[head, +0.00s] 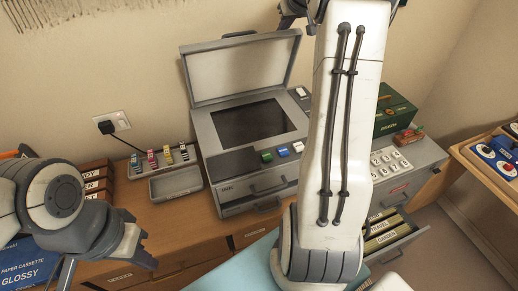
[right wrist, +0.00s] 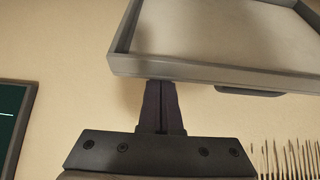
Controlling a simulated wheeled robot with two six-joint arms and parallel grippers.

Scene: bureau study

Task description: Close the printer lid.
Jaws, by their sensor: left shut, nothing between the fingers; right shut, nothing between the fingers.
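The grey printer (head: 250,150) stands on the wooden desk with its lid (head: 240,70) raised, showing the dark glass. The lid leans back near the wall and has a small handle at its top edge. My right gripper (head: 288,18) is shut and empty, high by the lid's upper right corner. In the right wrist view its fingers (right wrist: 161,105) point at the lid's rim (right wrist: 215,72), with the tips at or very near it; I cannot tell whether they touch. My left gripper (head: 138,256) is low at the left, away from the printer, shut and empty; its fingertips are hard to make out.
My right arm crosses the printer's right side. Left of the printer are a tray of colored items (head: 163,157) and a wall socket (head: 112,122). To the right are a green box (head: 394,110), a grey cabinet (head: 420,155) and an open drawer (head: 395,240).

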